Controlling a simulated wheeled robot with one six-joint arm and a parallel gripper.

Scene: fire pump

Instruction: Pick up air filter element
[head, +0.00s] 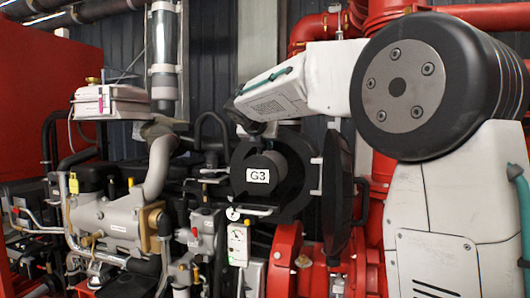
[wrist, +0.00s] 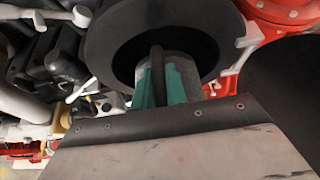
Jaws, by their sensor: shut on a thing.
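The air filter element shows in the head view as a dark round end (head: 264,160) in the middle of a wide black ring, with a white G3 label on it. In the wrist view it appears as a grey cylinder (wrist: 177,59) inside the black ring (wrist: 205,25). My gripper (wrist: 160,88) has teal fingers on both sides of a dark upright bar in front of the cylinder, and it is shut on that bar, apparently the element's handle. The fingers are hidden behind my arm or too dark to make out in the head view.
A black round cover (head: 337,190) stands open just right of the ring. Red pipes (head: 300,270) lie below and right. Grey engine parts (head: 105,215) and a small gauge box (head: 238,245) crowd the left and front. There is little free room around the ring.

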